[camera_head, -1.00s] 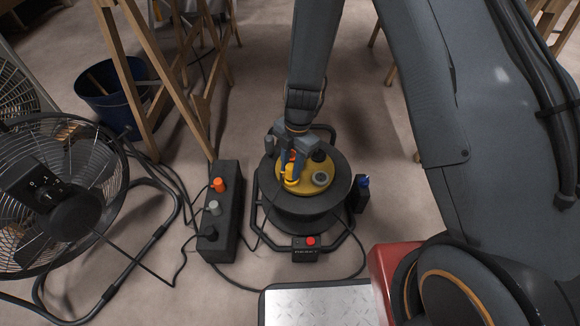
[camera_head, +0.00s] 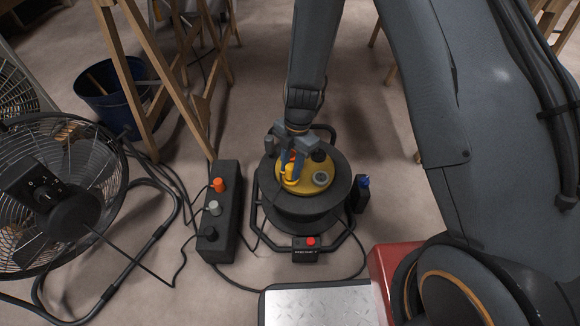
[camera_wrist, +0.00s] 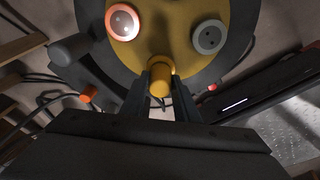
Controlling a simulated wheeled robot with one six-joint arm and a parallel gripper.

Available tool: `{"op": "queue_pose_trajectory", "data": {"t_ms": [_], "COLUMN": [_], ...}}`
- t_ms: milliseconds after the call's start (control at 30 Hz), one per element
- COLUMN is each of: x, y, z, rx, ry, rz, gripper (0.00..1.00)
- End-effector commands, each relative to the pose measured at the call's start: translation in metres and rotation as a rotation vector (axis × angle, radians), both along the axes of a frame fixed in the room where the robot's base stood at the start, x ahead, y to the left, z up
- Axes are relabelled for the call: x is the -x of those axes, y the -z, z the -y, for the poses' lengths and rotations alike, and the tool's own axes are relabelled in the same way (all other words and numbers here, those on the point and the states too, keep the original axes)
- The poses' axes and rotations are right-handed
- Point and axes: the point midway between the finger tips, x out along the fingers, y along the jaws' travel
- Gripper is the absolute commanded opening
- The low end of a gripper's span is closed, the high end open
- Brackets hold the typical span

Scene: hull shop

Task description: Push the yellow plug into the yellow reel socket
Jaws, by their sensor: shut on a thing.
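The cable reel has a round yellow face (camera_head: 318,170) on a black drum in the middle of the head view. My gripper (camera_head: 289,172) reaches down over the left part of this face. It is shut on the yellow plug (camera_wrist: 160,80), which also shows in the head view (camera_head: 291,174). The plug is at the front edge of the yellow face. The fingers and plug hide the socket below, so I cannot tell how deep the plug sits. A grey socket (camera_wrist: 209,37) and an orange-ringed round part (camera_wrist: 122,22) are on the face.
A black power box (camera_head: 222,236) with orange, grey and black plugs stands left of the reel. A fan (camera_head: 62,190) is further left, with cables on the floor. A blue plug (camera_head: 364,182) stands right of the reel. Wooden trestles (camera_head: 140,85) are behind.

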Motion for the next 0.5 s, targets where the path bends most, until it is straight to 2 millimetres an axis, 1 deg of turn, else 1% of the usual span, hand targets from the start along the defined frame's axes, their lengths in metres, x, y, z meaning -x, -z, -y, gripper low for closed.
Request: {"op": "queue_pose_trajectory", "data": {"t_ms": [500], "x": [-0.0002], "y": [0.0074], "z": [0.0], "rx": [0.0], "ry": [0.0], "rz": [0.0], "gripper": [0.08]}}
